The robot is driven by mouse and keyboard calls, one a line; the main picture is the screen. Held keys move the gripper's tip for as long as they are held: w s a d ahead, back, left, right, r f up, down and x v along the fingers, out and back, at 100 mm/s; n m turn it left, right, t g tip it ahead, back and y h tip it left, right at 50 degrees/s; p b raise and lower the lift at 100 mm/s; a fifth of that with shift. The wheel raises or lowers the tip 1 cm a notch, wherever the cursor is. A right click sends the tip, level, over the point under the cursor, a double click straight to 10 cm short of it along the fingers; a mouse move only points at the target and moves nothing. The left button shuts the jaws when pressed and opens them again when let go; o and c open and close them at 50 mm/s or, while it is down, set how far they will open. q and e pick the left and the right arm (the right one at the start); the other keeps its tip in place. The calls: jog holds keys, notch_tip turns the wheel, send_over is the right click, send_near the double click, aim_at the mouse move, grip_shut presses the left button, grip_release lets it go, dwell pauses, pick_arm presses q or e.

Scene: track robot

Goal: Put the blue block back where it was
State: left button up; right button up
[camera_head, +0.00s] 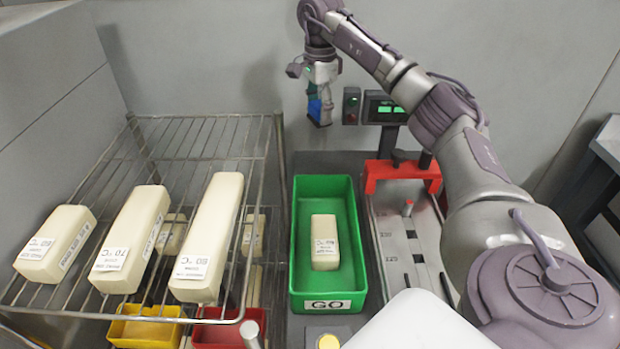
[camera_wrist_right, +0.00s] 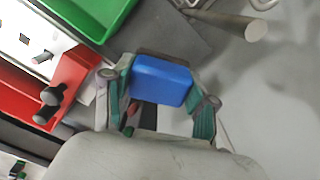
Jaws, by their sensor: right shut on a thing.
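My right gripper (camera_head: 321,96) is raised near the back wall, above and behind the green bin. It is shut on the blue block (camera_wrist_right: 162,80), which sits between its two fingers in the right wrist view. In the head view only a small part of the blue block (camera_head: 314,109) shows, partly hidden by the gripper. The block is in the air, apart from the surfaces below. My left gripper is not in view.
A wire rack (camera_head: 190,155) at left holds several cream blocks. A green bin (camera_head: 298,250) marked GO holds one cream block (camera_head: 324,240). A red-ended fixture (camera_head: 402,174) and a small display (camera_head: 385,107) stand right. Yellow (camera_head: 118,330) and red (camera_head: 215,336) bins sit under the rack.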

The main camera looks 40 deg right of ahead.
jog(key=shift+d+f, duration=0.2)
jog(key=shift+d, duration=0.2)
jog(key=shift+m, duration=0.3)
notch_tip(320, 180, down, 12)
jog(key=shift+s+f+p, duration=0.15)
jog(key=shift+f+p, duration=0.1)
jog(key=shift+p, duration=0.15)
jog(key=shift+f, duration=0.6)
notch_tip(320, 180, down, 3)
jog(key=shift+f, duration=0.35)
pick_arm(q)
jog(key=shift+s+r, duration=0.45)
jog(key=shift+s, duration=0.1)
